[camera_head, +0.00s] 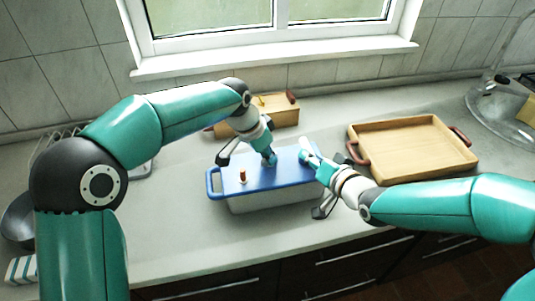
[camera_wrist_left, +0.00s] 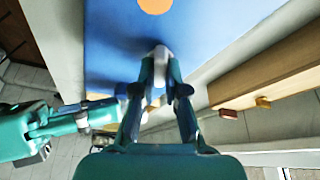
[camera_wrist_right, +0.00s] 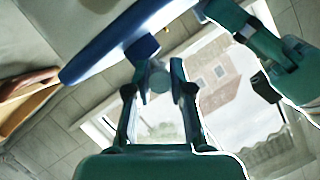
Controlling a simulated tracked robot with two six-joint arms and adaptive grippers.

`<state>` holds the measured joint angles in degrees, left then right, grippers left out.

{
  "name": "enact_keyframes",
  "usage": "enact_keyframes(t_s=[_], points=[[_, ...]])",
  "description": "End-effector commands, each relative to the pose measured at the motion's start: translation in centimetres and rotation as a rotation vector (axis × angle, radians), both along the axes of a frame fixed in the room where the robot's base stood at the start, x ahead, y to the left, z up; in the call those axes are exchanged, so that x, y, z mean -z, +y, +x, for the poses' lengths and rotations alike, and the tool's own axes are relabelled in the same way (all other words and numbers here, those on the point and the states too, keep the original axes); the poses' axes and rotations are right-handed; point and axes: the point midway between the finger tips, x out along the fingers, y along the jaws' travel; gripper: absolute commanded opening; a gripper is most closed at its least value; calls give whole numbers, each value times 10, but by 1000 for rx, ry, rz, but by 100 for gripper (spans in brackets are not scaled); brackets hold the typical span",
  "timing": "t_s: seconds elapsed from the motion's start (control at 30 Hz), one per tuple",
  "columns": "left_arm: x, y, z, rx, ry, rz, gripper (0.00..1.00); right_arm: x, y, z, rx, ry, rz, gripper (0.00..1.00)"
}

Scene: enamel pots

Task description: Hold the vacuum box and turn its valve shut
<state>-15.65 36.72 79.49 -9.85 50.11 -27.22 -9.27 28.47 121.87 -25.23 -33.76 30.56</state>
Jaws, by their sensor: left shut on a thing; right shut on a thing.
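The vacuum box (camera_head: 275,201) has pale sides and a blue lid (camera_head: 222,166), and stands on the counter. My left gripper (camera_head: 270,160) points down at the middle of the lid. In the left wrist view its fingers (camera_wrist_left: 160,75) are shut on a pale grey knob (camera_wrist_left: 160,52), which looks like the valve. The fingers hide part of it, so its angle is unclear. My right gripper (camera_head: 310,160) is at the box's right end. In the right wrist view its fingers (camera_wrist_right: 158,80) are shut by the blue handle (camera_wrist_right: 141,49), whose gripped part is mostly hidden.
A small orange-topped peg (camera_head: 242,176) stands on the lid's left part. A wooden tray (camera_head: 412,150) with brown handles lies to the right. A wooden box (camera_head: 283,113) is behind the lid. A glass dome (camera_head: 490,105) stands far right. Counter in front is clear.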

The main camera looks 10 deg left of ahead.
Motion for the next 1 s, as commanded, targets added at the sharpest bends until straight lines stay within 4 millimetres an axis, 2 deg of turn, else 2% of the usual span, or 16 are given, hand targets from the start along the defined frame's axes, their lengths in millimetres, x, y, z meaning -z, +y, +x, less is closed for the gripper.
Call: enact_keyframes(t_s=[1.0], points=[[0,-4,-1,-939,-2,2,0,1,-1,0,2,3,0,0]])
